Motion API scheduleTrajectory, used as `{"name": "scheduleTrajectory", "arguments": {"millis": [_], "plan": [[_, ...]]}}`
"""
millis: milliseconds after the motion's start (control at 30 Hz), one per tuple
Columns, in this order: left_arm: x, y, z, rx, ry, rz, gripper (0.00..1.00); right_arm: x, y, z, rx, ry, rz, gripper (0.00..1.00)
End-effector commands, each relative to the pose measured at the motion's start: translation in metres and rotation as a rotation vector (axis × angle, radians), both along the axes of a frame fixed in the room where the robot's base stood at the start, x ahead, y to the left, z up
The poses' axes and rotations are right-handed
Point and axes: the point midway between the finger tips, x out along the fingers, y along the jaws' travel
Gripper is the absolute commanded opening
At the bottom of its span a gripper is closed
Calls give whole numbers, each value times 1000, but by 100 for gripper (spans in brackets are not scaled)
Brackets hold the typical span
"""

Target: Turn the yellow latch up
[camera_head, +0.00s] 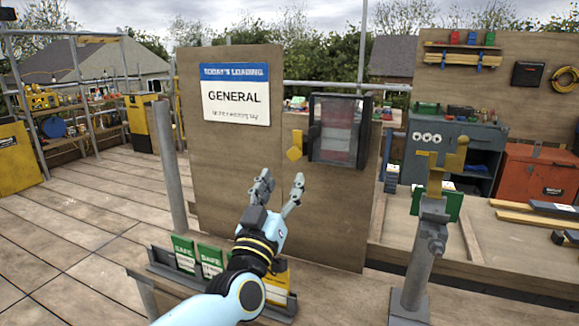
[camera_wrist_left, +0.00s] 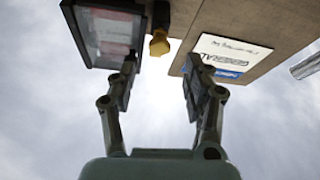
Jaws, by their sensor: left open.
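The yellow latch (camera_head: 294,153) is on the wooden board, at the left edge of a dark-framed box with a clear window (camera_head: 338,130). My right gripper is not in view.
A loading sign (camera_head: 235,95) is on the board (camera_head: 220,160) left of the latch. A grey post (camera_head: 168,165) stands at the board's left edge. Green and yellow signs (camera_head: 210,262) stand in a rack below. A grey stand with a yellow top (camera_head: 432,210) is at right.

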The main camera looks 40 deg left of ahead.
Motion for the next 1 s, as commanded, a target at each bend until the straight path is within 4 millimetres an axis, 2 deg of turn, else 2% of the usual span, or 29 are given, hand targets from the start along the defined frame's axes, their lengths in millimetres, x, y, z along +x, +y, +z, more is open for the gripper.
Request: {"name": "scheduleTrajectory", "arguments": {"millis": [100, 300, 867, 967, 1000], "plan": [[-20, -7, -9, 0, 2, 0, 51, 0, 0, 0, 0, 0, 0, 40], [-38, -12, -16, 0, 1, 0, 51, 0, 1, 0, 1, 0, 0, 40], [-39, -12, -17, -1, 0, 0, 51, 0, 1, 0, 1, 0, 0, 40], [-41, -12, -26, 0, 5, 0, 51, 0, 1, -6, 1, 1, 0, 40], [-42, -12, -37, 0, 14, 0, 51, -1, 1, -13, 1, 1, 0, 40]]}}
